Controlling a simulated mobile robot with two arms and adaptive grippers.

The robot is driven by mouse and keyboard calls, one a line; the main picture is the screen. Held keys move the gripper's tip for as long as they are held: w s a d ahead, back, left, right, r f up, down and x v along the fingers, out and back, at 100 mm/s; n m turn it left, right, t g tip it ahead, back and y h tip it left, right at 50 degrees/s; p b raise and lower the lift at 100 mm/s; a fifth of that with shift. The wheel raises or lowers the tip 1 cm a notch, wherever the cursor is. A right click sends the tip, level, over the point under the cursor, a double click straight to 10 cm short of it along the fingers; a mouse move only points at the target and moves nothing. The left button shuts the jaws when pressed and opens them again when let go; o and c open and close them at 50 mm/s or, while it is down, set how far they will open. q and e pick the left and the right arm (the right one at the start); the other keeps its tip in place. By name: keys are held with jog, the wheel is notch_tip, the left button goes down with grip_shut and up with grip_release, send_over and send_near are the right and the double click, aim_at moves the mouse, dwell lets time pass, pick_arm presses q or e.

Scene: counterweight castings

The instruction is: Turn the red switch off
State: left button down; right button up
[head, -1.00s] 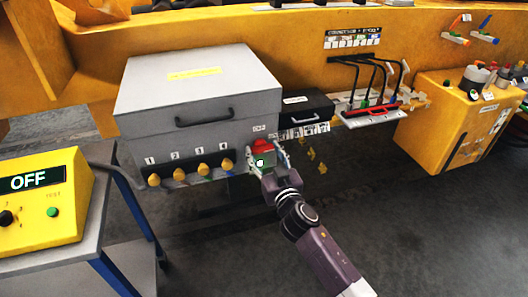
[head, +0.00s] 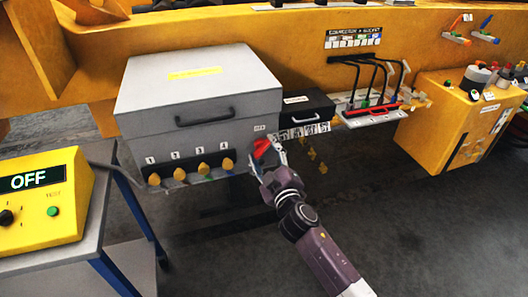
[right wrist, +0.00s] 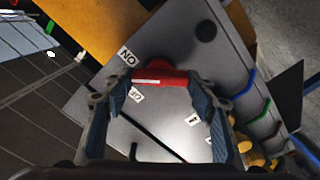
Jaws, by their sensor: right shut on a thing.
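The red switch (head: 262,147) is on the right end of the front of the grey cabinet (head: 195,110). In the head view it is tilted. The right wrist view shows its red handle (right wrist: 160,77) between the fingers, with an ON label (right wrist: 127,57) and an OFF label (right wrist: 137,95) near its left end. My right gripper (head: 267,156) is shut on the red switch, one finger on each side; its fingers (right wrist: 160,92) partly hide the switch body. My left gripper is out of view.
Several yellow knobs (head: 204,169) line the cabinet front left of the switch. A black box (head: 306,108) is just right of it. A yellow tester (head: 45,195) reading OFF stands on a cart at left. A yellow box (head: 455,115) stands at right.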

jog(key=n, duration=0.4)
jog(key=shift+n, duration=0.3)
jog(key=n, duration=0.4)
jog(key=shift+f, duration=0.15)
jog(key=shift+n, duration=0.3)
jog(key=o, duration=1.2)
jog(key=shift+c, duration=0.2)
jog(key=v, duration=1.2)
